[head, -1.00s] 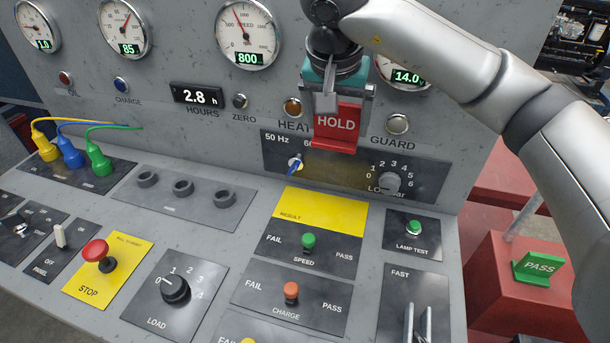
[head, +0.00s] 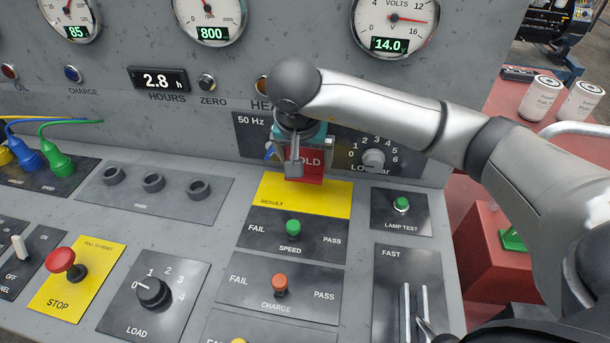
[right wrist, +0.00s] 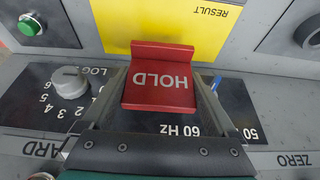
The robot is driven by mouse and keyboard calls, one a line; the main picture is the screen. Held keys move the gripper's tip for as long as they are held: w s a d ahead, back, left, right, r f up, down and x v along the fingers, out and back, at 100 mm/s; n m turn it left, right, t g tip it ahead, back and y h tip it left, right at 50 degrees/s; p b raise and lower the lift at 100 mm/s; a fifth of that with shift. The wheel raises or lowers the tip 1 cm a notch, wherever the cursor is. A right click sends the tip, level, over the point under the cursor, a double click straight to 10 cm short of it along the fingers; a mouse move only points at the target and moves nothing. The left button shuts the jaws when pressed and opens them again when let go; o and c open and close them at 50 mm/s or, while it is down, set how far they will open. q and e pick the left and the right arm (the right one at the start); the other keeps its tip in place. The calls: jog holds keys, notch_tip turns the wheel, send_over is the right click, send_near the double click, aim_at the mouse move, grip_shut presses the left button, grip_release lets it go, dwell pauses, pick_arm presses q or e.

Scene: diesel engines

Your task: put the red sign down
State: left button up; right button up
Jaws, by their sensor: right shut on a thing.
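The red sign (head: 312,168), lettered HOLD, is in my right gripper (head: 297,158), which is shut on it. In the head view it is partly covered by the gripper, and its lower edge appears at the top edge of the yellow RESULT panel (head: 322,202). In the right wrist view the sign (right wrist: 160,90) sits between the two fingers, upside down in the picture, with its bent foot towards the yellow panel (right wrist: 160,22). I cannot tell whether it touches the console. My left gripper is not in view.
The yellow RESULT panel is bare.

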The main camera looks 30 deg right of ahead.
aim_at(305, 176)
jog(key=shift+f, duration=0.6)
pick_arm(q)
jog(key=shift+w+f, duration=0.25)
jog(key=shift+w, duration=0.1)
pick_arm(e)
jog(key=shift+f, duration=1.7)
pick_arm(q)
jog(key=shift+b, duration=0.3)
pick_arm(e)
jog(key=shift+f, duration=0.15)
jog(key=o, duration=1)
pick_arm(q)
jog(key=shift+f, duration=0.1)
